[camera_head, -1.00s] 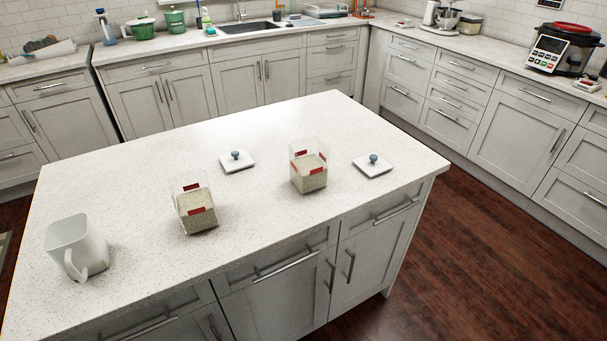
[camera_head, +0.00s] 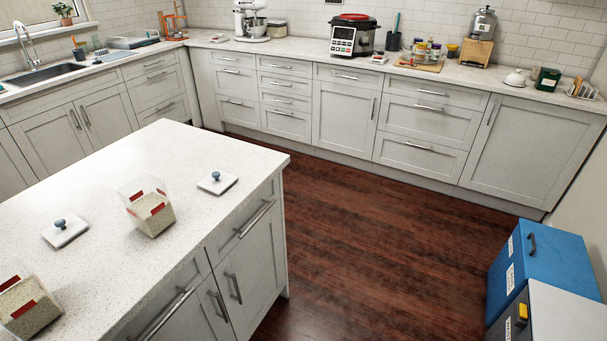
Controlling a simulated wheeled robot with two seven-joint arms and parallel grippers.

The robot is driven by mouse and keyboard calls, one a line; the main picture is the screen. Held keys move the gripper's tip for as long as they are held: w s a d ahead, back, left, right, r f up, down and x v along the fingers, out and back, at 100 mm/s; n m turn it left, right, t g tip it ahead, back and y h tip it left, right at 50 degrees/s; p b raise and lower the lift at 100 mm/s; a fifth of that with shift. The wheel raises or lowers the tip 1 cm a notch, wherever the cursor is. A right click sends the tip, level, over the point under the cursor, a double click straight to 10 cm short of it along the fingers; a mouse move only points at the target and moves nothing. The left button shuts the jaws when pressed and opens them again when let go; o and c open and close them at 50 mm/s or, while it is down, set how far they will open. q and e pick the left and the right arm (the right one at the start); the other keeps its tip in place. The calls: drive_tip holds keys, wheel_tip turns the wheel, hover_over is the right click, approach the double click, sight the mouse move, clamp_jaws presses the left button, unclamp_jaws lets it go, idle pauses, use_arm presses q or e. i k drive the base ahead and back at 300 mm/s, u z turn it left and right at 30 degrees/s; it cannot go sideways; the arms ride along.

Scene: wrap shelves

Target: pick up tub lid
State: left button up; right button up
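Two white square lids with blue-grey knobs lie flat on the island top. One lid (camera_head: 206,186) is near the island's right edge, and the other lid (camera_head: 74,234) is further left. A clear tub (camera_head: 155,218) with red labels and pale grain inside stands between them, open at the top. A second similar tub (camera_head: 30,318) stands at the lower left, partly cut off by the picture edge. Neither of my grippers shows in the head view.
The island top (camera_head: 120,170) is clear around the lids and tubs. Wooden floor (camera_head: 360,235) lies open right of the island. Counters hold a red-lidded cooker (camera_head: 352,36) and a mixer (camera_head: 249,20).

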sight(218, 181)
drive_tip(key=z, duration=0.5)
drive_tip(key=i, duration=1.9)
drive_tip(key=u, duration=3.2)
